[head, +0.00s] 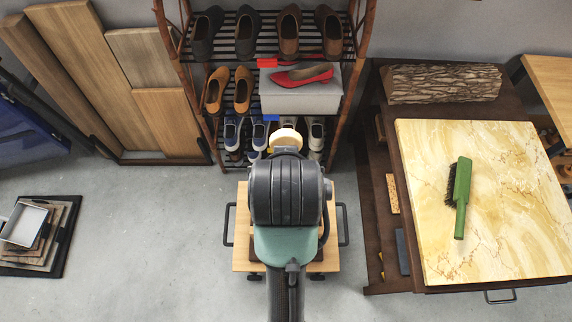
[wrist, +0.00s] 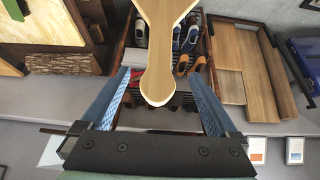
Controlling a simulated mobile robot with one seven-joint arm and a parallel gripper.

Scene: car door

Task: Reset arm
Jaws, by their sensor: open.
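My gripper (wrist: 160,74) shows in the wrist view with its two blue fingers spread apart. A pale wooden piece with a rounded end (wrist: 158,82) reaches down from the top of that view between the fingers. Gaps show on both sides of it; its depth relative to the fingertips is unclear. In the head view my arm (head: 287,190) is raised over a wooden-topped cart (head: 243,252) with black side handles and hides my gripper. A pale round end (head: 285,138) shows just beyond the arm.
A shoe rack (head: 262,50) stands ahead. At right, a dark cabinet holds a marble slab (head: 500,220) with a green brush (head: 461,190), and a log (head: 443,83) lies behind. Wooden boards (head: 110,80) lean at left. Stacked trays (head: 35,235) lie on the floor; floor between is clear.

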